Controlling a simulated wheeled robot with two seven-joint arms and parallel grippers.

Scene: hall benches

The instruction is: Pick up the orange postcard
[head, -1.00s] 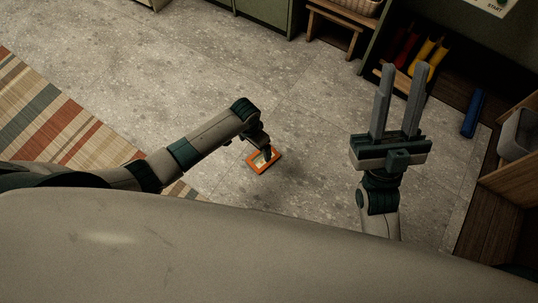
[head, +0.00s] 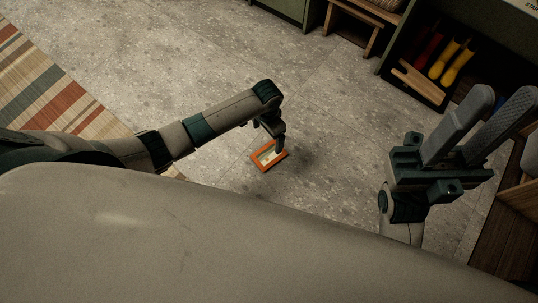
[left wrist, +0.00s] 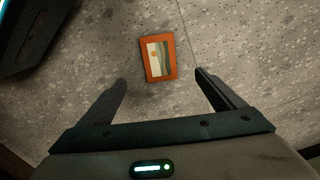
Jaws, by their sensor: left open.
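The orange postcard (head: 269,156) lies flat on the grey stone floor, with an orange border and a small landscape picture. In the left wrist view the postcard (left wrist: 158,58) lies beyond the fingertips, between their lines and apart from both. My left gripper (left wrist: 161,82) is open and empty. In the head view my left gripper (head: 280,146) points down over the postcard and hides part of its upper right edge. My right gripper (head: 501,101) is raised at the right, with its two fingers spread apart and nothing between them.
A striped rug (head: 62,95) lies at the left. A wooden stool (head: 362,24) stands at the back. A shelf at the right holds red boots (head: 428,51) and yellow boots (head: 451,60). The floor around the postcard is clear.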

